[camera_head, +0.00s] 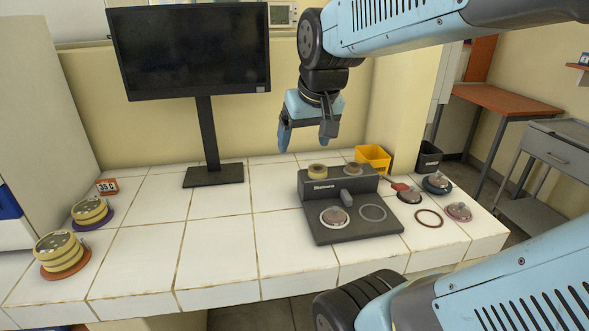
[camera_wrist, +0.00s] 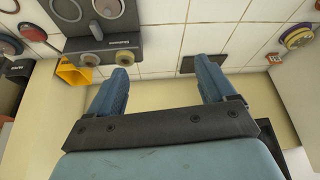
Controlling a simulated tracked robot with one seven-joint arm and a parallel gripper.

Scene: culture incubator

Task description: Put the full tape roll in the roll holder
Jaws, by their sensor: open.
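A dark bench device (camera_head: 318,189) stands on the tiled bench with a raised back block. A tan tape roll (camera_head: 317,170) shows at the block's left and a greyer, roll-like ring (camera_head: 354,168) at its right. Both also show at the device's edge in the wrist view, the grey one (camera_wrist: 91,60) beside the tan one (camera_wrist: 124,57). I cannot tell for certain which part is the roll holder. My gripper (camera_head: 306,137) is open and empty, pointing down above and behind the block. Its spread fingers show in the wrist view (camera_wrist: 163,70) with nothing between them.
A yellow bin (camera_head: 373,158) and a black bin (camera_head: 428,160) stand at the right. Several round lidded items and a red-brown ring (camera_head: 429,218) lie right of the device. Banded stacks (camera_head: 60,252) stand far left. A monitor (camera_head: 190,55) stands behind; the bench's middle is clear.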

